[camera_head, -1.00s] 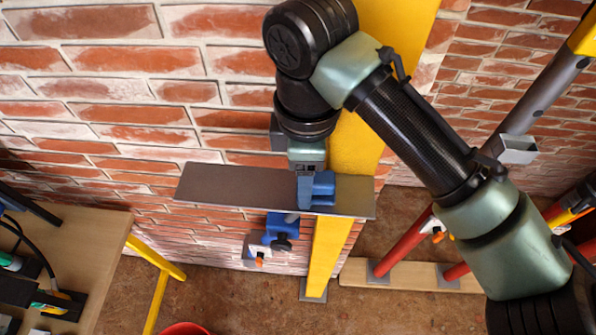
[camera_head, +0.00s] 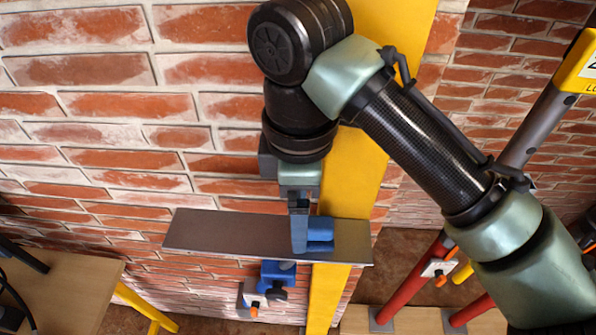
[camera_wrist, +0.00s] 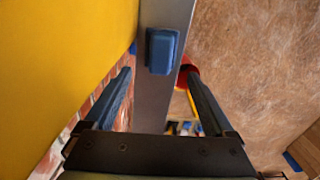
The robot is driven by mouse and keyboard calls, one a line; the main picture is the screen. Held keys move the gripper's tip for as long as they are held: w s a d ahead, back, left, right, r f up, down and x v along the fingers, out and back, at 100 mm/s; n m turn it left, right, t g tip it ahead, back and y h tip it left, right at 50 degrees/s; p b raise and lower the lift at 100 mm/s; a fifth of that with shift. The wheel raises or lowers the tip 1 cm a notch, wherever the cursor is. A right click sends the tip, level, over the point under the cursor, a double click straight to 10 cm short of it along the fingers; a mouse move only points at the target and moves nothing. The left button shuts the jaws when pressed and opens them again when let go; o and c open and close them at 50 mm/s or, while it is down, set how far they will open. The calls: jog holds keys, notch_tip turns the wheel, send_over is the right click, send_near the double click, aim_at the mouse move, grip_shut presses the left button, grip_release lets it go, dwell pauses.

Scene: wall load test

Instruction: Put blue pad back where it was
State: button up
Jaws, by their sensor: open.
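The blue pad (camera_head: 321,232) is a small block lying on the grey metal shelf (camera_head: 215,232), near its right end in the head view. In the wrist view, the pad (camera_wrist: 162,51) sits on the grey strip just beyond my fingertips. My gripper (camera_head: 299,242) points down at the shelf, its blue finger showing just left of the pad. In the wrist view, my gripper (camera_wrist: 159,76) is open, with a finger on each side and nothing held between them. Whether a finger touches the pad is not clear.
A yellow post (camera_head: 350,180) stands behind the shelf against the brick wall. A blue clamp (camera_head: 277,276) with a dark knob hangs below the shelf. A wooden table (camera_head: 80,290) is at lower left. Red poles (camera_head: 412,285) and a wooden beam (camera_head: 400,321) are at lower right.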

notch_tip(320, 180, up, 9)
jog(key=shift+a, duration=0.15)
jog(key=shift+r, duration=0.1)
jog(key=w+a+r+t+y, duration=0.2)
jog(key=w+a+t+y, duration=0.1)
jog(key=a, duration=0.5)
jog(key=w+a+r+m+t+y, duration=0.25)
jog(key=a+r+t+y, duration=0.55)
jog(key=a+r, duration=0.45)
jog(key=d+r+m+t+y, duration=0.2)
jog(key=d+r+m+t, duration=0.3)
jog(key=d+r+t, duration=0.45)
jog(key=s+d+r+m+t+h, duration=0.2)
jog(key=s+d+m+t+h, duration=0.1)
jog(key=d+m+h, duration=0.2)
jog(key=s+d+r+m+t+h, duration=0.2)
jog(key=s+d+m+t+h, duration=0.2)
jog(key=d+m+h, duration=0.2)
jog(key=shift+d+r+h, duration=0.25)
jog(key=shift+d+h, duration=0.75)
jog(key=shift+d, duration=0.25)
